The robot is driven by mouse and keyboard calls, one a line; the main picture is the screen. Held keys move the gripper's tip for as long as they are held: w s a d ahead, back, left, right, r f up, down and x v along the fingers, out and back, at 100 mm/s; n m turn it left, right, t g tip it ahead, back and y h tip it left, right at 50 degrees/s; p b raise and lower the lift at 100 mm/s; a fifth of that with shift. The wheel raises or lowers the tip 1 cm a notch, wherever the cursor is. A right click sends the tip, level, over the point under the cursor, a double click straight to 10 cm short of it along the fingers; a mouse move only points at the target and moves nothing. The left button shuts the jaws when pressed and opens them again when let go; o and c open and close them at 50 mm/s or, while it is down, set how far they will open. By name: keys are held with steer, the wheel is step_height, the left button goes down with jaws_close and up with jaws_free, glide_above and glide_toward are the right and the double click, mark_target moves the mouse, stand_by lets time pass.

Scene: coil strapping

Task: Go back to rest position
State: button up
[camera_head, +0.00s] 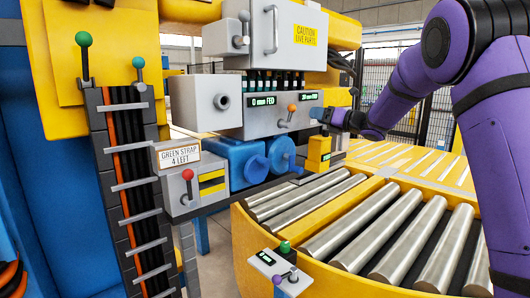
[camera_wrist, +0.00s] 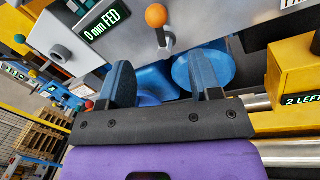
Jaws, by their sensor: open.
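My gripper (camera_head: 325,116) is at the end of my purple arm, in front of the grey strapping panel (camera_head: 268,113) in the head view. In the wrist view my gripper (camera_wrist: 168,85) shows two separate dark fingers with nothing held between them. An orange-knobbed lever (camera_wrist: 158,22) stands on the panel beyond the fingertips. A display reading "0 mm FED" (camera_wrist: 103,20) is left of that lever. Blue round parts (camera_wrist: 203,68) lie beyond the fingers, partly hidden by them.
A yellow roller conveyor (camera_head: 345,255) curves across the lower right. A small control box (camera_head: 280,272) with a green knob stands at its near edge. A yellow box reading "2 LEFT" (camera_wrist: 290,75) is right of my gripper. A "GREEN STRAP 4 LEFT" sign (camera_head: 179,156) is at left.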

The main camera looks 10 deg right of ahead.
steer(key=s+d+r+m+t+h, duration=0.1)
steer(key=s+d+r+m+h, duration=0.3)
steer(key=s+m+h, duration=0.6)
steer(key=s+d+r+m+t+h, duration=0.1)
steer(key=s+d+r+m+h, duration=0.25)
steer(key=s+m, duration=0.65)
steer(key=s+a+f+m+g, duration=0.1)
steer(key=s+f+m+g, duration=0.2)
steer(key=s+m, duration=0.4)
steer(key=s+a+f+m+g, duration=0.2)
steer(key=s+f+m+g, duration=0.2)
steer(key=s, duration=1)
steer(key=s+a+f+m+g, duration=0.2)
steer(key=s+f+m+g, duration=0.1)
steer(key=s+f+m, duration=0.4)
steer(key=s+m, duration=0.2)
steer(key=s, duration=0.2)
steer(key=shift+s+f+m, duration=0.25)
steer(key=shift+s+m, duration=0.05)
steer(key=shift+s, duration=0.05)
steer(key=shift+d+y, duration=0.1)
steer(key=shift+y, duration=0.15)
